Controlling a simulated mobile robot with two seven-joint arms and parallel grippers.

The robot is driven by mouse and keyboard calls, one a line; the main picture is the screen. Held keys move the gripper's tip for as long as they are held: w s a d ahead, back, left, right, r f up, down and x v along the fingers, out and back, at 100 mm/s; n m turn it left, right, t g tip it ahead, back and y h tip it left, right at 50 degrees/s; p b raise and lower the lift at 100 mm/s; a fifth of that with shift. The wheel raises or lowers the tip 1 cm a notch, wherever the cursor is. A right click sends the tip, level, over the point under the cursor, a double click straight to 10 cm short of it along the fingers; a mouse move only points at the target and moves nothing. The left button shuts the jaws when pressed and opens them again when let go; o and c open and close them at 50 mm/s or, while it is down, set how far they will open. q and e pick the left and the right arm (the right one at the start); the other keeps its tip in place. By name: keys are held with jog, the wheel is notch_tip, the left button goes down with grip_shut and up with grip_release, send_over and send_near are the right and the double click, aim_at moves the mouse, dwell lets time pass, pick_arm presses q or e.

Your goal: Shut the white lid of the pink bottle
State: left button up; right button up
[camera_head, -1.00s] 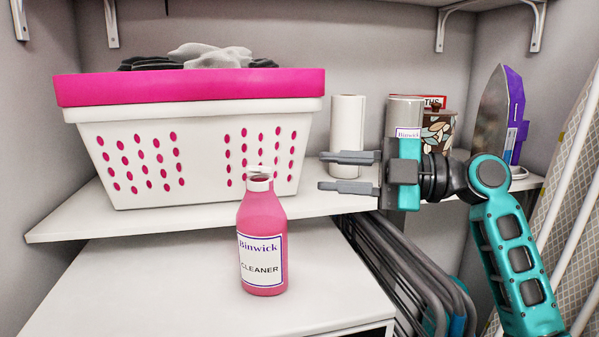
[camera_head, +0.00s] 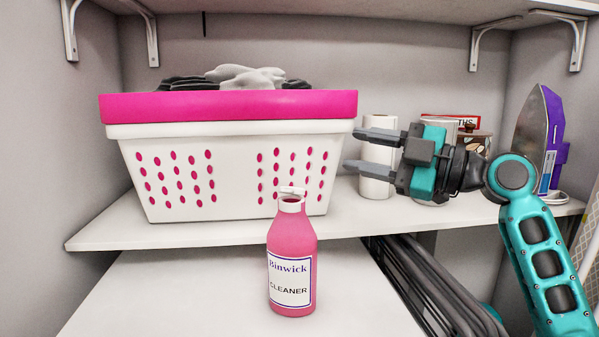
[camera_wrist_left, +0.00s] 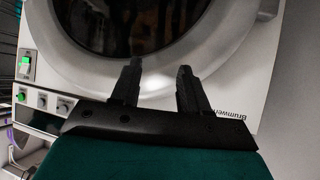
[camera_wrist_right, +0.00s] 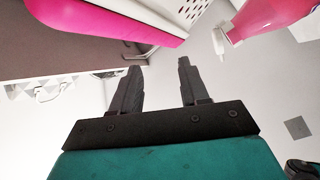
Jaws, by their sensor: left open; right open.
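The pink bottle (camera_head: 291,250), with a "Binwick CLEANER" label, stands upright on the white surface below the shelf. Its white lid (camera_head: 291,192) stands raised on the white neck, open. In the right wrist view, part of the bottle (camera_wrist_right: 262,15) shows at the top right with the white lid (camera_wrist_right: 223,40) sticking out beside its neck. My right gripper (camera_head: 354,150) is open and empty, above and right of the bottle, not touching it. It also shows in its own wrist view (camera_wrist_right: 158,65). My left gripper (camera_wrist_left: 158,67) is open and empty, in front of a white machine.
A white and pink laundry basket (camera_head: 230,165) stands on the shelf behind the bottle. A paper roll (camera_head: 376,180) and an iron (camera_head: 532,140) are to the right, partly behind my right arm. Folded racks (camera_head: 430,290) stand below. The white machine (camera_wrist_left: 225,75) has a round door.

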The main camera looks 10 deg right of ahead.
jog(key=w+a+r+m+t+p, duration=0.15)
jog(key=r+t, duration=0.25)
jog(key=r, duration=0.4)
jog(key=w+a+r+m+t, duration=0.2)
jog(key=w+a+r+t, duration=0.1)
jog(key=r, duration=0.5)
jog(key=s+a+r+n+y+p, duration=0.1)
jog(key=s+a+r+n+y, duration=0.4)
jog(key=r, duration=0.3)
jog(key=s+a+r+n+g+y+p, duration=0.1)
jog(key=s+a+n+g, duration=0.75)
jog(key=g, duration=0.45)
jog(key=s+a+r+n+g+p, duration=0.1)
jog(key=s+a+n+g, duration=0.6)
jog(key=a+n+g, duration=0.4)
jog(key=m+t+h+p, duration=0.4)
jog(key=m+t+h, duration=0.65)
jog(key=h, duration=1.25)
send_near(287, 189)
jog(key=shift+m+g, duration=0.45)
jog(key=b+x, duration=0.1)
jog(key=x, duration=0.5)
jog(key=shift+w+f, duration=0.1)
jog(key=shift+f, duration=0.25)
pick_arm(q)
notch_tip(287, 189, up, 6)
jog(key=a, duration=0.1)
jog(key=shift+s+a, duration=0.2)
jog(key=shift+s, duration=0.15)
